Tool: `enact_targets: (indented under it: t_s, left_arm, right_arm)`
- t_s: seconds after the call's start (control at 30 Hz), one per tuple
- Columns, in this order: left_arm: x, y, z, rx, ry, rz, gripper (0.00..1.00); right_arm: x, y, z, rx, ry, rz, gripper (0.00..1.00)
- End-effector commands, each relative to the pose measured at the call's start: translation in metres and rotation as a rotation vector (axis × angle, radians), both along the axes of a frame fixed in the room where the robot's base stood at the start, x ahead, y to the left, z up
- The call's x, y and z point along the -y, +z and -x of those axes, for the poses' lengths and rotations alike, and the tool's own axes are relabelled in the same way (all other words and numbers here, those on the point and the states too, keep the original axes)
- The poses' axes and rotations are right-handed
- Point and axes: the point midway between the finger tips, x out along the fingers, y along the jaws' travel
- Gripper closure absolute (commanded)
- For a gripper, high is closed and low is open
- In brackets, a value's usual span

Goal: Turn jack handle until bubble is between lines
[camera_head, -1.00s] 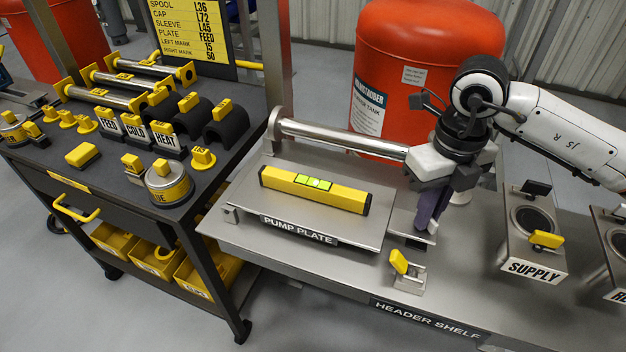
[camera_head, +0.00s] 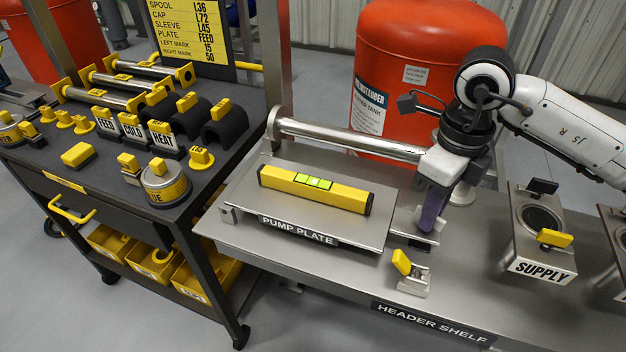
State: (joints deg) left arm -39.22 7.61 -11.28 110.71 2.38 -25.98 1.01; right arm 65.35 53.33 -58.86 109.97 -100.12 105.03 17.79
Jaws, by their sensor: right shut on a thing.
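A yellow spirit level (camera_head: 338,193) lies on the grey pump plate (camera_head: 345,227). Its green vial (camera_head: 313,182) faces up; the bubble and lines are too small to read with certainty. My right gripper (camera_head: 432,212) points down just right of the plate's right end, shut on a purple jack handle (camera_head: 433,208), whose lower part shows below the fingers. The jack's base under it is mostly hidden. My left gripper is not in view.
A steel pipe (camera_head: 345,138) runs behind the plate. A yellow-handled clamp (camera_head: 409,270) stands on the header shelf (camera_head: 300,262) in front of my right gripper. The SUPPLY fitting (camera_head: 541,240) is to the right. A dark cart (camera_head: 110,195) with parts stands left.

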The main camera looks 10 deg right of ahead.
Motion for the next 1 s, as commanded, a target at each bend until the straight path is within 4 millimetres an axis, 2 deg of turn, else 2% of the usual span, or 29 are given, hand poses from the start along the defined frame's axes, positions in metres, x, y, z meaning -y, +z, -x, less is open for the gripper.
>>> enact_targets:
  t_s: [0.2,0.57,0.73,0.77,0.83,1.0]
  left_arm:
    - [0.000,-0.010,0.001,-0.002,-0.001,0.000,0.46]
    - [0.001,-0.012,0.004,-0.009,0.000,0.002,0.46]
    - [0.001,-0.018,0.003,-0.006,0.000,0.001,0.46]
    - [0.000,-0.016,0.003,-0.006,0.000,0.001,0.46]
    - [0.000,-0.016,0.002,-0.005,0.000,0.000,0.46]
    - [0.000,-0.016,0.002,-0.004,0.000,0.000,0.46]
  right_arm:
    - [0.000,0.002,-0.002,0.009,0.159,-0.002,1.00]
    - [0.000,0.003,-0.002,0.010,0.185,-0.001,1.00]
    - [0.000,0.002,-0.003,0.011,0.284,0.000,1.00]
    - [0.001,0.003,-0.003,0.011,0.280,-0.001,0.88]
    - [0.001,0.003,-0.002,0.009,0.278,-0.001,0.76]
    - [0.000,0.002,-0.001,0.006,0.278,-0.001,0.74]
